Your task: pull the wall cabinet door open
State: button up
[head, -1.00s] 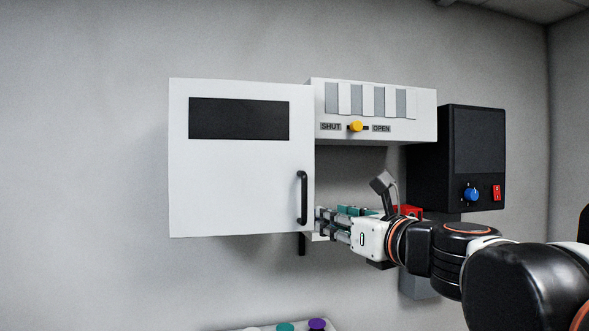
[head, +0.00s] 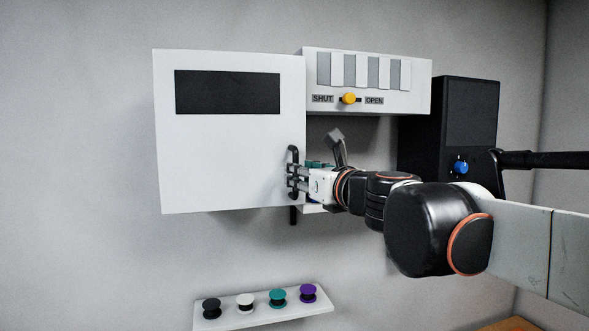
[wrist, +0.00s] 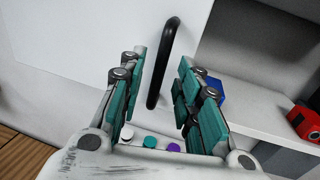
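The white wall cabinet door (head: 225,150) has a dark window panel and looks flat and shut in the head view. Its black upright bar handle (head: 293,155) is near the right edge. In the wrist view the handle (wrist: 163,62) rises between my fingers, in front of the white door (wrist: 75,50). My gripper (head: 290,178) is at the handle, reaching in from the right. In the wrist view my gripper (wrist: 162,75) is open, with teal-padded fingers on either side of the handle and visible gaps. Contact cannot be told.
A yellow slider (head: 348,98) sits between SHUT and OPEN labels on the white box at right. A black unit with a blue knob (head: 460,167) is further right. A shelf with several coloured spools (head: 278,298) is below. A red object (wrist: 303,122) lies on a ledge.

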aim_at(295, 192)
jog(key=shift+x, duration=1.75)
grip_shut()
